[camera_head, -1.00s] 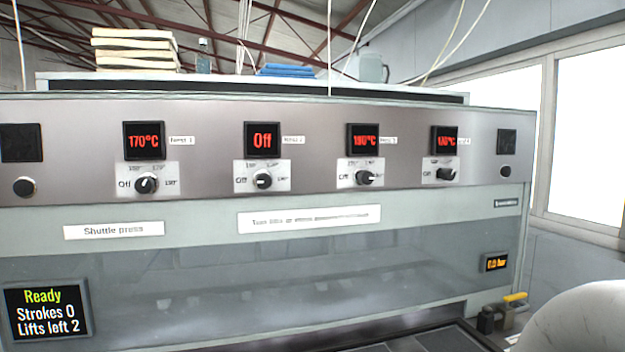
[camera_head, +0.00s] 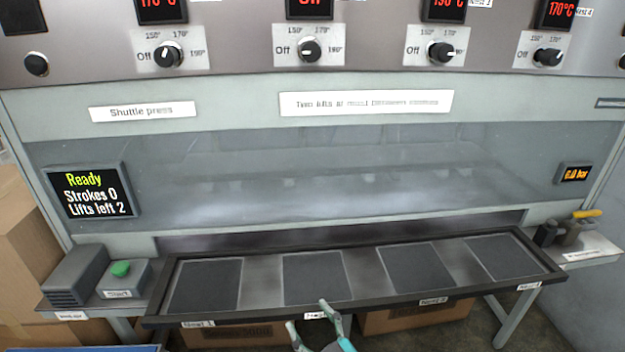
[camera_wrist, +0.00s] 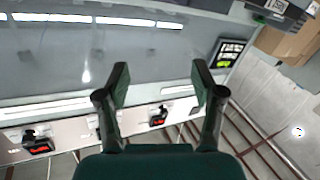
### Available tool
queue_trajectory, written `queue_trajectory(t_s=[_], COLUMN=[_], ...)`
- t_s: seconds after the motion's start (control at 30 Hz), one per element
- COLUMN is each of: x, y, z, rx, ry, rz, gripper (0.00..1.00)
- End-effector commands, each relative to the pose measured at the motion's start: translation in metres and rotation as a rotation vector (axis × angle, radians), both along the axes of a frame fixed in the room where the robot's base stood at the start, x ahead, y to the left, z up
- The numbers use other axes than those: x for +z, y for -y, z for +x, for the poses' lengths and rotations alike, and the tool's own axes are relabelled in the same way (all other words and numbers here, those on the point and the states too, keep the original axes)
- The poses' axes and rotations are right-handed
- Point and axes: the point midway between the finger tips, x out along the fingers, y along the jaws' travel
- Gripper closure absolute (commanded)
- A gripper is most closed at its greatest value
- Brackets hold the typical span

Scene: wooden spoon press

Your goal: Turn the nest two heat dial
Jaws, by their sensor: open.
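My gripper (camera_head: 320,318) is low at the bottom middle, in front of the tray and well below the dials. In the wrist view my gripper (camera_wrist: 162,82) is open, with nothing between its fingers; the press front appears inverted behind it.
Similar dials flank it: nest one (camera_head: 168,54), nest three (camera_head: 440,52) and nest four (camera_head: 547,57). A dark tray (camera_head: 265,280) with several pads juts out below. A green start button (camera_head: 121,268) is at left, a yellow-handled valve (camera_head: 585,214) at right. The panel front is clear.

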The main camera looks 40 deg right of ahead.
Motion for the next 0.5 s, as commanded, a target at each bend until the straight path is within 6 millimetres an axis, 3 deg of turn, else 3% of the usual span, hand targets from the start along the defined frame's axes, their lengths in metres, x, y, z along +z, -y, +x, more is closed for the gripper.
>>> queue_trajectory(t_s=[0.2,0.5], x=[0.063,0.163], y=[0.034,0.080], z=[0.054,0.105], rx=[-0.026,-0.056], ry=[0.053,0.106], rz=[-0.085,-0.224], gripper=[0.32,0.32])
